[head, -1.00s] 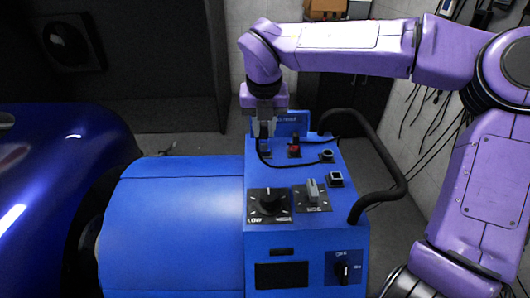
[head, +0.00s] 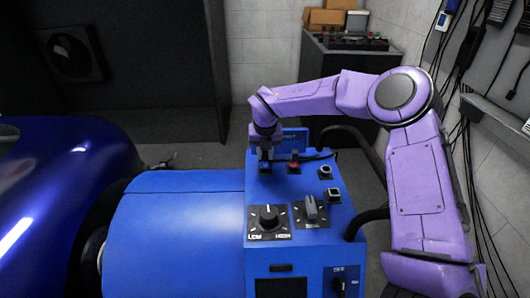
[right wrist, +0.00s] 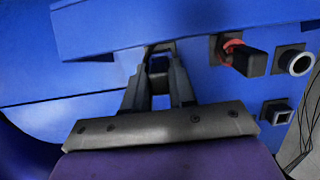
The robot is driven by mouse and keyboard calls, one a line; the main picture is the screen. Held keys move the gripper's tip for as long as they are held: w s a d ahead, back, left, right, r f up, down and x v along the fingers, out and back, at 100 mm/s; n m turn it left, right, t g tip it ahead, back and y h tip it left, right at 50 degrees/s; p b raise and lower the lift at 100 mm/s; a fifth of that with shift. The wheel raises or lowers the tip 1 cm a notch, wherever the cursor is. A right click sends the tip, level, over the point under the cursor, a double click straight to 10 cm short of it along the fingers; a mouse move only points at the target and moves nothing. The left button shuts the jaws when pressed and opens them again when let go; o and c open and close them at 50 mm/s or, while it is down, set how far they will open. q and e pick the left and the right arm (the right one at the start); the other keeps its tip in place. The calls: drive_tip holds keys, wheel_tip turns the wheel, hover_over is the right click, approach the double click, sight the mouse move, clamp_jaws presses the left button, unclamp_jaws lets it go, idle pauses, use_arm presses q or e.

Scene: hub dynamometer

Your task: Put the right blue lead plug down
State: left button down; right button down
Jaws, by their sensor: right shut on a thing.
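My right gripper (head: 266,155) points down over the far left part of the blue machine's top panel. In the right wrist view the two fingers (right wrist: 158,88) are shut on a small dark blue piece, the blue lead plug (right wrist: 159,66). The plug is right at a dark square socket (head: 264,169) on the panel. The fingers hide most of the plug, and I cannot tell whether it is seated or just above. My left gripper is not in view.
A red-ringed socket with a black plug (right wrist: 245,58) is just right of the gripper. A round connector (head: 325,171), a square button (head: 333,195) and two knobs (head: 268,217) sit nearer. A black handle rail (head: 368,222) is on the right. A blue car (head: 70,190) stands left.

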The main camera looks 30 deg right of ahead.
drive_tip(key=shift+f, duration=0.25)
drive_tip(key=shift+s+a+f+b, duration=0.1)
drive_tip(key=shift+s+f+b, duration=0.15)
drive_tip(key=shift+f+b, duration=0.4)
drive_tip(key=c, duration=1)
unclamp_jaws()
drive_tip(key=shift+f, duration=0.1)
drive_tip(key=shift+o, duration=0.4)
drive_tip(key=shift+w+f, duration=0.1)
drive_tip(key=shift+w, duration=0.2)
drive_tip(key=shift+r+p, duration=0.35)
drive_tip(key=shift+r, duration=0.1)
drive_tip(key=shift+r+p, duration=0.6)
drive_tip(key=shift+r, duration=0.2)
wheel_tip(320, 180, up, 11)
drive_tip(key=s+a+b, duration=0.1)
drive_tip(key=s, duration=0.1)
